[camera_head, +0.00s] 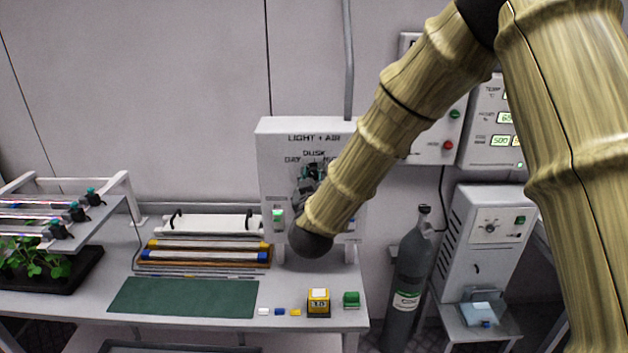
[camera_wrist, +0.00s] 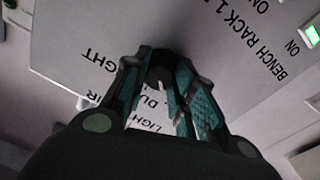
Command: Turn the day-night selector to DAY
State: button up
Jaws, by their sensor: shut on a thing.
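The grey-white control box (camera_head: 285,155) marked LIGHT + AIR is on the wall side of the bench. Its face carries DUSK at the top, DAY at the left and a partly hidden NIGHT label at the right. My gripper (camera_head: 309,182) is in front of these labels in the head view. In the wrist view my gripper (camera_wrist: 160,80) has its green-padded fingers closed around the dark round selector knob (camera_wrist: 160,65). The fingers and arm cover most of the knob, so I cannot tell which label it points to.
A green-lit switch (camera_head: 278,218) is on the box below my gripper. A gas cylinder (camera_head: 408,275) stands right of the bench. A green mat (camera_head: 184,297), a yellow timer (camera_head: 318,302) and a plant tray (camera_head: 75,270) are on the bench.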

jog(key=shift+n, duration=0.6)
jog(key=o, duration=1.1)
jog(key=shift+c, duration=0.2)
jog(key=shift+s, duration=0.1)
jog(key=s, duration=1.1)
jog(key=shift+s+f, duration=0.2)
jog(key=shift+s, duration=0.2)
jog(key=shift+a, duration=0.1)
